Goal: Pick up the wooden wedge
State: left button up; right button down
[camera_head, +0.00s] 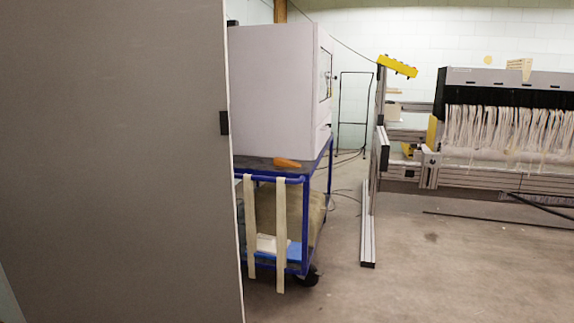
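A small orange-brown, wedge-like piece (287,163) lies on the front edge area of the blue cart's top shelf (262,170), just in front of a large white box. It looks like the wooden wedge, though it is small in view. Neither of my grippers is in view.
A large grey panel (110,160) fills the left side, close to me. The white box (272,90) takes up most of the cart top. A threading machine (510,100) with many pale threads stands at the right. Floor (420,285) in front is clear.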

aim_at(278, 161)
jog(key=i+l, duration=0.3)
jog(key=i, duration=0.25)
jog(key=i+l+u, duration=0.1)
jog(key=i+l, duration=0.2)
jog(key=i, duration=0.2)
jog(key=i+l, duration=0.35)
jog(key=i, duration=0.2)
